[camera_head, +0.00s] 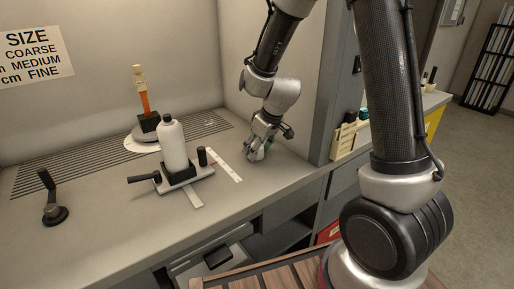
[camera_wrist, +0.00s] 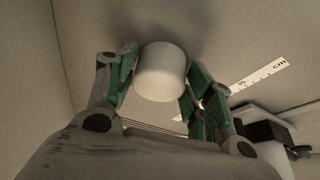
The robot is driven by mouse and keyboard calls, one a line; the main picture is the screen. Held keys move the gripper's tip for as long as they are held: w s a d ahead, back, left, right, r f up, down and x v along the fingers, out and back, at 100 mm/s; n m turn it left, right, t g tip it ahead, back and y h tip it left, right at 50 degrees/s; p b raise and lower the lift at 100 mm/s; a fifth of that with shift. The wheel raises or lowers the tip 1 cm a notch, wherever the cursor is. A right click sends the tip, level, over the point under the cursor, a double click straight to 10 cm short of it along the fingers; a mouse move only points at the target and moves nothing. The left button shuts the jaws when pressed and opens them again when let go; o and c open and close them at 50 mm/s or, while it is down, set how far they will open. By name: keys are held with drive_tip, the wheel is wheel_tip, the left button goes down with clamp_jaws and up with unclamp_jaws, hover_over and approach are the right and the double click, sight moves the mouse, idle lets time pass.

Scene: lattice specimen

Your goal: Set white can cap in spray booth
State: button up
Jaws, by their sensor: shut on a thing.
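The white can cap (camera_wrist: 160,72) is a short white cylinder between the green-padded fingers of my gripper (camera_wrist: 158,88) in the wrist view. The fingers are shut on it. In the head view my gripper (camera_head: 255,152) is low over the right part of the spray booth floor (camera_head: 90,205), close to the right wall. The cap is hidden there behind the fingers. I cannot tell whether the cap touches the floor. A white spray can (camera_head: 173,146) stands upright in a black holder on a grey fixture, left of my gripper.
A white ruler (camera_head: 224,165) lies between the fixture (camera_head: 205,182) and my gripper; it also shows in the wrist view (camera_wrist: 262,75). A black crank (camera_head: 50,200) is at left. The right wall (camera_head: 310,125) is close.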

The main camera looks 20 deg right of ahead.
drive_tip(key=shift+f, duration=0.15)
drive_tip(key=o, duration=0.7)
drive_tip(key=shift+o, duration=0.2)
drive_tip(key=v, duration=1.3)
drive_tip(key=s+d+r+m, duration=0.2)
drive_tip(key=s+d, duration=0.2)
drive_tip(key=s, duration=0.3)
drive_tip(key=s+d+r+m+h, duration=0.1)
drive_tip(key=s+d+r+m, duration=0.1)
drive_tip(key=s, duration=0.6)
drive_tip(key=s+d+r+m+h, duration=0.1)
drive_tip(key=s+d+r+m, duration=0.1)
drive_tip(key=s+d+r, duration=0.2)
drive_tip(key=s+d, duration=0.2)
drive_tip(key=s, duration=0.1)
drive_tip(key=shift+r, duration=0.15)
drive_tip(key=shift+s, duration=0.15)
